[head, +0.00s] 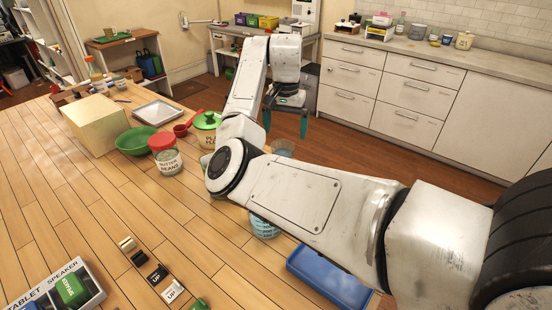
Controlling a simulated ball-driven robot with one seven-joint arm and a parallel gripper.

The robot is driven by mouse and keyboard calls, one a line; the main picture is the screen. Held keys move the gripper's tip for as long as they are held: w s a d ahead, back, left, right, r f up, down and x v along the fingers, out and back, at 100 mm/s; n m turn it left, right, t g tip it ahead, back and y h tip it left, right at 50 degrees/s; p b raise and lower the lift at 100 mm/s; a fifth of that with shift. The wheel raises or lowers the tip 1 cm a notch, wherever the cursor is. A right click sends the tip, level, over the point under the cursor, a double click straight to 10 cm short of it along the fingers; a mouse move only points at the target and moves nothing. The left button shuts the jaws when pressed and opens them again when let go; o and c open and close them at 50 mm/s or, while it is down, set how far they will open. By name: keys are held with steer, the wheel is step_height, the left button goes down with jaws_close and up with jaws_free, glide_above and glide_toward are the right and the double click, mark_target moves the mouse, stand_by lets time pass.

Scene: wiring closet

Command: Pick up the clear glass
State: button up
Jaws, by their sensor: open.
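What looks like the clear glass (283,146) stands near the far right edge of the wooden table. My arm hides its lower part, and only its upper part shows, greyish and see-through. My gripper (285,127) has teal fingers pointing down, spread apart with nothing between them. In the picture it is just above the glass; I cannot tell the exact distance in depth between them.
A green-lidded jar (208,121), red scoop (181,130), green bowl (135,141) and red-lidded bean jar (167,160) stand left of my arm. A blue tray (318,281) and bluish container (263,230) lie near or under my forearm. The table's (75,200) left-middle is clear.

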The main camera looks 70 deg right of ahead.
mark_target(283, 151)
steer(key=f, duration=0.2)
steer(key=f+p, duration=0.1)
steer(key=f, duration=0.2)
steer(key=a+f, duration=0.1)
steer(key=f, duration=0.1)
steer(key=shift+w+f, duration=0.1)
steer(key=shift+f, duration=0.65)
steer(key=c, duration=1.3)
steer(key=shift+o, duration=0.2)
steer(key=shift+r, duration=0.1)
